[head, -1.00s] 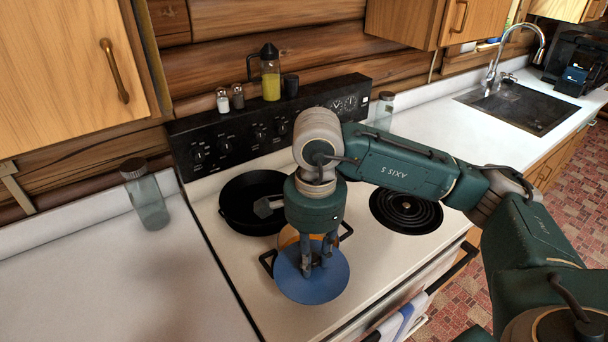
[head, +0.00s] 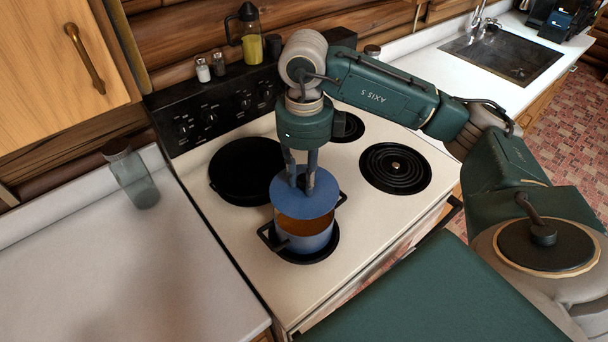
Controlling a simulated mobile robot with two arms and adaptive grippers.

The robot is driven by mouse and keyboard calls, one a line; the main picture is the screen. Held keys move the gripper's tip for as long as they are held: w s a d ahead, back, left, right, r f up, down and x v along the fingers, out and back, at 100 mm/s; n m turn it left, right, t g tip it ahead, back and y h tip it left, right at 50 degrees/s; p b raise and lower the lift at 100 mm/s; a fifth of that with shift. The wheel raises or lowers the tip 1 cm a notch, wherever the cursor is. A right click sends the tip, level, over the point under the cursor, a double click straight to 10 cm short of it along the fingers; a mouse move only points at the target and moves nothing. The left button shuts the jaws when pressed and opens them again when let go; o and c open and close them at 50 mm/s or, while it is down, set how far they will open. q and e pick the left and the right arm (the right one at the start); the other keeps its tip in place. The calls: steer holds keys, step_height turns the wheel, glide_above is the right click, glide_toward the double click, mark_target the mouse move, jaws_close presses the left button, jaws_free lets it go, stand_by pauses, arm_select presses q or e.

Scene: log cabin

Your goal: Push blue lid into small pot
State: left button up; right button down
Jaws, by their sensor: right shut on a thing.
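The blue lid (head: 309,206) is a flat disc held by my right gripper (head: 300,190), whose fingers are shut at its middle. The lid is above the back part of the small pot (head: 310,243). The pot is blue with dark handles and an orange-brown inside that shows in front of the lid's edge. It stands on the front left burner. The lid looks apart from or only partly over the rim; I cannot tell whether it touches. My left gripper is not in view.
A black pan (head: 243,172) sits on the back left burner. The front right burner (head: 395,168) is bare. Salt and pepper shakers and an oil bottle (head: 249,36) stand on the stove's back panel. A glass jar (head: 131,176) stands on the left counter, which is otherwise clear.

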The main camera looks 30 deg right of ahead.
mark_target(304, 178)
steer(key=shift+w+f, duration=0.1)
step_height(304, 178, down, 3)
steer(key=b, duration=0.3)
step_height(304, 178, down, 3)
steer(key=shift+r+b, duration=0.15)
steer(key=shift+b, duration=1.05)
steer(key=shift+b, duration=0.55)
stand_by(0.6)
steer(key=shift+f+b, duration=0.9)
steer(key=shift+f, duration=0.05)
steer(key=c, duration=1.4)
jaws_free()
steer(key=shift+o, duration=0.2)
steer(key=shift+r, duration=0.15)
